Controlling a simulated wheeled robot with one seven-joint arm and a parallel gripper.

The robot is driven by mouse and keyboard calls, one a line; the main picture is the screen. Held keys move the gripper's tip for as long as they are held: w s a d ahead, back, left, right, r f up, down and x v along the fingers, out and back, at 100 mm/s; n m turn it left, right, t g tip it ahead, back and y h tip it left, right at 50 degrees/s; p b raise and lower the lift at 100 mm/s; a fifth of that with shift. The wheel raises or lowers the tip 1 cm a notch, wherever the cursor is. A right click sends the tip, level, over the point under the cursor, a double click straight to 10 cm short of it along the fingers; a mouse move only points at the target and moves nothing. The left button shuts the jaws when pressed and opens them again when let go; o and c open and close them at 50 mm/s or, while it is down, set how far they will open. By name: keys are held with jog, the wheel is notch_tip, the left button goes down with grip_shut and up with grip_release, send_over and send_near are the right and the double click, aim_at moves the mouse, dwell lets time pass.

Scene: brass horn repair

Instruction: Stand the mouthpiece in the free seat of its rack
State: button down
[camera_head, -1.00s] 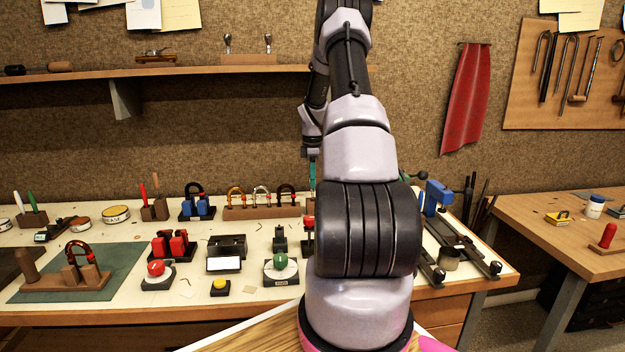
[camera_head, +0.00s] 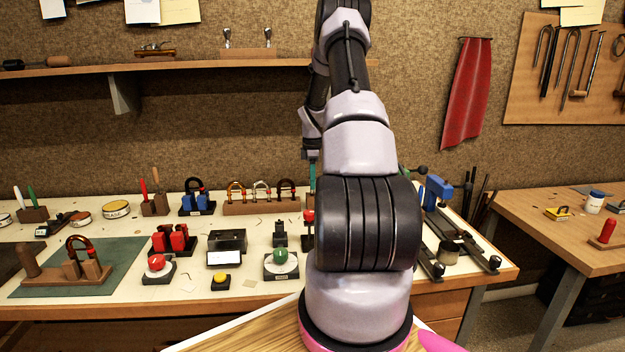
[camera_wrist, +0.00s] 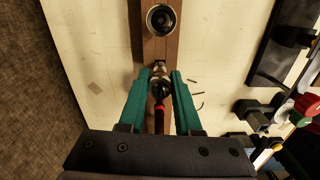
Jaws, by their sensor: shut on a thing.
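My gripper (camera_wrist: 160,74) shows from above in the wrist view, its two green fingers closed in on a small dark, shiny piece with a metallic part, which I take to be the mouthpiece (camera_wrist: 161,88). The held piece is over a long brown wooden strip, likely the rack (camera_wrist: 157,48). Whether it touches the wood I cannot tell. A round silver-rimmed cup with a dark inside (camera_wrist: 160,19) stands on the strip ahead of the fingertips. A red band shows just below the held piece. In the head view my arm hides most of the gripper and the held piece.
A wooden stand with several curved crooks (camera_head: 262,207) is left of my arm at the bench's back. A blue tool on rails (camera_head: 437,194) is to the right.

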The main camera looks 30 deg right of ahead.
jog(key=shift+f, duration=0.4)
jog(key=c, duration=0.5)
grip_release()
jog(key=shift+r, duration=0.1)
notch_tip(320, 180, up, 11)
jog(key=shift+f, duration=0.2)
jog(key=shift+s, duration=0.15)
